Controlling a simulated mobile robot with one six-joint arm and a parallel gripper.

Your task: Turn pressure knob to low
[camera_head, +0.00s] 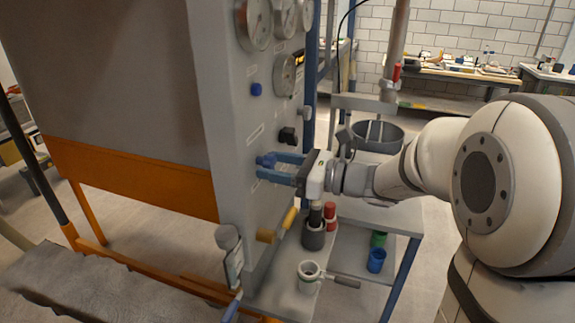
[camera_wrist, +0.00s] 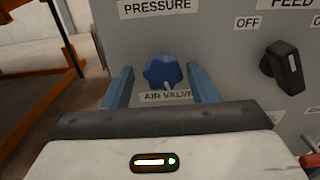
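The blue pressure knob (camera_wrist: 162,72) is on the grey panel (camera_wrist: 225,50), below a PRESSURE label and above an AIR VALVE label. A pale pointer mark on it points down, slightly right. In the head view the knob (camera_head: 266,160) is partly hidden by my fingers. My gripper (camera_head: 266,167) is open, pointing at the panel. In the wrist view its two blue fingers stand left and right of the knob, with a visible gap on each side. Whether the fingertips reach fully past the knob is hard to tell.
A black switch (camera_wrist: 284,68) under FEED and OFF labels is right of the knob. A yellow-handled valve (camera_head: 278,228) is below my gripper. Another blue knob (camera_head: 256,89) and gauges (camera_head: 254,24) are higher. A cart (camera_head: 345,245) with cups stands close by.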

